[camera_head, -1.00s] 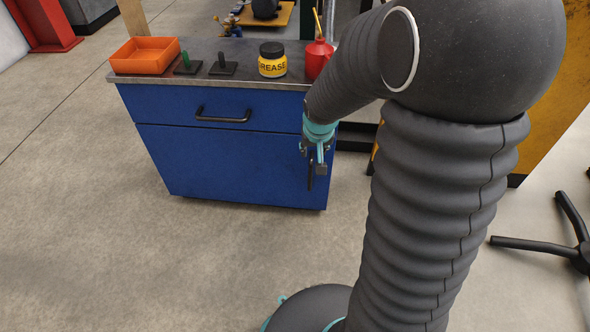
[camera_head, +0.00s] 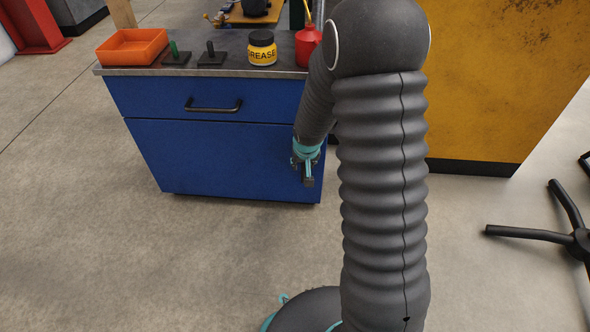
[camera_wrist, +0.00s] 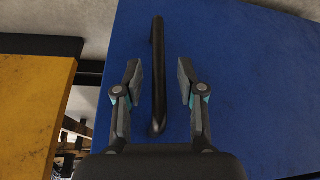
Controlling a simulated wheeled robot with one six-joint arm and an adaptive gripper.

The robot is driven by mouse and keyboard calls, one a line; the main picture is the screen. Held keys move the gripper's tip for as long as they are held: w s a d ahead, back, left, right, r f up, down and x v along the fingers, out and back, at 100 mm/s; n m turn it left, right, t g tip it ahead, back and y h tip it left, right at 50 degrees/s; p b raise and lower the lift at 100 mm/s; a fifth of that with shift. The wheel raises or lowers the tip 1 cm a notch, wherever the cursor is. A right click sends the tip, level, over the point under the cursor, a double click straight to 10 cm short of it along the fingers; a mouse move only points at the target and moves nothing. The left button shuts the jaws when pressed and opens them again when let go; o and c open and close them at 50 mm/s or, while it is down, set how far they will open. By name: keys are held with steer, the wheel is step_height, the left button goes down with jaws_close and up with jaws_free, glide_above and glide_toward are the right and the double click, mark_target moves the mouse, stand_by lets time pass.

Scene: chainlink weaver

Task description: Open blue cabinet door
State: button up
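The blue cabinet (camera_head: 220,160) has a drawer on top and a door (camera_head: 210,165) below it. In the wrist view, the blue door (camera_wrist: 250,80) carries a black bar handle (camera_wrist: 157,40). My gripper (camera_wrist: 160,78) is open, with one finger on each side of the handle in the picture. I cannot tell whether the fingertips reach past the bar or stop short of it; neither finger visibly touches it. In the head view my gripper (camera_head: 307,178) is at the right edge of the door and hides the door handle. The door is shut.
The drawer has its own black handle (camera_head: 213,105). On the cabinet top stand an orange bin (camera_head: 132,47), a grease jar (camera_head: 262,48) and a red oil can (camera_head: 308,45). A yellow panel (camera_head: 500,80) stands at the right. The floor before the cabinet is clear.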

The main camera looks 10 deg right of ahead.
steer(key=shift+x, duration=1.15)
jaws_close()
